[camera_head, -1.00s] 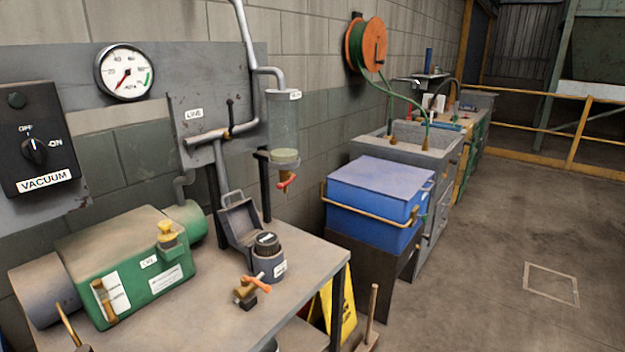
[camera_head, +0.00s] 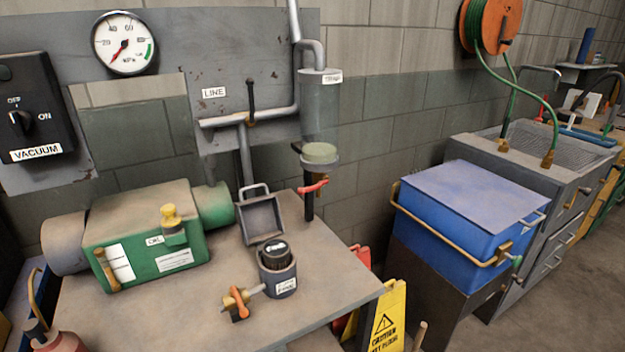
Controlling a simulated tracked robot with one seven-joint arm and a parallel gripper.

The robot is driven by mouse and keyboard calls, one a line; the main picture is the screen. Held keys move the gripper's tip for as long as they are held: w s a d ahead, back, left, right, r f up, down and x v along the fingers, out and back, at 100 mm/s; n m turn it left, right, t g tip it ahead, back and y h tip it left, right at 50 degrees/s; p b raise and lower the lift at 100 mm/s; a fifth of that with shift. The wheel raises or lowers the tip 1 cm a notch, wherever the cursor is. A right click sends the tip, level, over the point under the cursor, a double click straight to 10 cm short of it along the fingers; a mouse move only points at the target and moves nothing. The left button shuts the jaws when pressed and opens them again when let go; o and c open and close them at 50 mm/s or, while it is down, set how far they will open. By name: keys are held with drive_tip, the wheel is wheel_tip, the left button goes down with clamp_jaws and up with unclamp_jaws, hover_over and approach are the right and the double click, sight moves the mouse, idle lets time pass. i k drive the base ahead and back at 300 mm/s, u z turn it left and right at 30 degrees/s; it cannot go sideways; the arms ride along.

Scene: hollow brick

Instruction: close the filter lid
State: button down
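The filter pot (camera_head: 278,281) is a small grey round canister with a white label, standing on the workbench. A black ribbed filter element (camera_head: 273,253) shows in its open top. The filter lid (camera_head: 260,219) is a grey, hollow, box-shaped cover with a loop handle (camera_head: 254,189) at its top. It stands open, tilted back behind the pot, with its hollow side facing me. The hinge between lid and pot is too small to make out. My gripper is not in view.
A brass valve with an orange handle (camera_head: 238,302) sits just left of the pot. A green pump (camera_head: 146,240) stands further left. A clear trap with a red-handled valve (camera_head: 318,128) hangs behind right. The bench (camera_head: 330,300) is clear right of the pot.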

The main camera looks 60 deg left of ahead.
sight(260, 217)
drive_tip(key=u, duration=0.35)
drive_tip(key=i, duration=0.9)
drive_tip(key=u, duration=1.1)
drive_tip(key=i, duration=0.6)
drive_tip(key=u, duration=0.3)
drive_tip(key=k, duration=0.9)
drive_tip(key=u, duration=0.2)
drive_tip(key=i, duration=0.9)
drive_tip(key=z, duration=0.1)
